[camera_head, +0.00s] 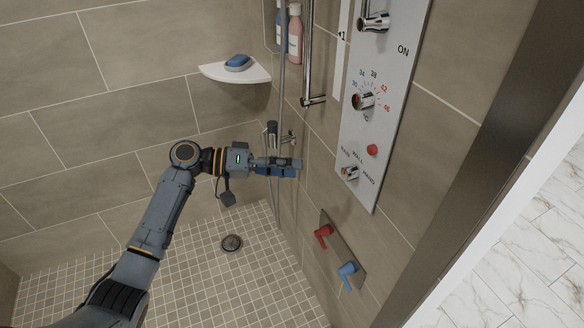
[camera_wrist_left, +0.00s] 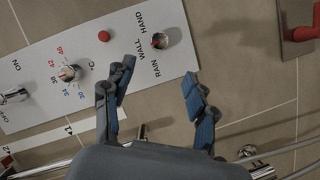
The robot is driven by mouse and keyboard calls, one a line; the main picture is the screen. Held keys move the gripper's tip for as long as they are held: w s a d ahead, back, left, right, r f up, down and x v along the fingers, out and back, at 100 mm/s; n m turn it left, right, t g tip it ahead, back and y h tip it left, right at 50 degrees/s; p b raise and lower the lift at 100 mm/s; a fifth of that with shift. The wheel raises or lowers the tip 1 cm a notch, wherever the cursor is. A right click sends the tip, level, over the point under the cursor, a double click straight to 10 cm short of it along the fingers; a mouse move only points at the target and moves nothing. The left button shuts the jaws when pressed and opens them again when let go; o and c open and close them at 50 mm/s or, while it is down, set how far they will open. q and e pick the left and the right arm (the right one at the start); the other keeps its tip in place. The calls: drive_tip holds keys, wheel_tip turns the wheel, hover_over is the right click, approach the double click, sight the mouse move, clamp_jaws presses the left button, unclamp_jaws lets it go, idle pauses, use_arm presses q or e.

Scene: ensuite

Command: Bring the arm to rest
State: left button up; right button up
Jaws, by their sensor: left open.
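My left arm (camera_head: 165,205) reaches in from the lower left of the head view into the shower. My left gripper (camera_head: 300,167) is to the left of the shower panel (camera_head: 382,105), near the wall and apart from the panel's lowest knob (camera_head: 350,173). In the left wrist view the two blue-padded fingers of the gripper (camera_wrist_left: 158,103) stand apart with nothing between them. The RAIN/WALL/HAND knob (camera_wrist_left: 165,39) and red button (camera_wrist_left: 104,36) lie beyond the fingertips. My right gripper is in neither view.
A corner shelf (camera_head: 235,73) holds a blue soap (camera_head: 238,61). Bottles (camera_head: 295,35) stand behind the vertical rail (camera_head: 307,60). Red (camera_head: 323,236) and blue (camera_head: 347,272) levers stick out below the panel. The tiled floor (camera_head: 190,290) with a drain (camera_head: 231,243) is clear.

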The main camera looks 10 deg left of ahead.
use_arm(q)
drive_tip(key=shift+f, duration=0.1)
drive_tip(key=a+f+n+t+y, duration=0.25)
drive_tip(key=f+n+y, duration=0.25)
drive_tip(key=f, duration=1.6)
drive_tip(key=s+a+f+g+y, duration=0.15)
drive_tip(key=s+f, duration=0.25)
drive_tip(key=f, duration=0.4)
drive_tip(key=s+a+f+n+y, duration=0.1)
drive_tip(key=s+a+f+y, duration=0.1)
drive_tip(key=s+f, duration=0.35)
drive_tip(key=s+a+f+g+y, duration=0.1)
drive_tip(key=s+a+f+y, duration=0.15)
drive_tip(key=f, duration=0.65)
drive_tip(key=s+a+f+m+g+y, duration=0.1)
drive_tip(key=s+f, duration=0.5)
drive_tip(key=s, duration=0.2)
drive_tip(key=s+a+f+g+y, duration=0.1)
drive_tip(key=s+a+f+y, duration=0.1)
drive_tip(key=s+f, duration=0.5)
drive_tip(key=s+f+m, duration=0.2)
drive_tip(key=s, duration=0.9)
drive_tip(key=s+f+m+g+y, duration=0.1)
drive_tip(key=s+f+m, duration=0.1)
drive_tip(key=s, duration=1)
drive_tip(key=shift+s+d+f, duration=0.15)
drive_tip(key=shift+s+f, duration=0.1)
drive_tip(key=shift+f, duration=0.25)
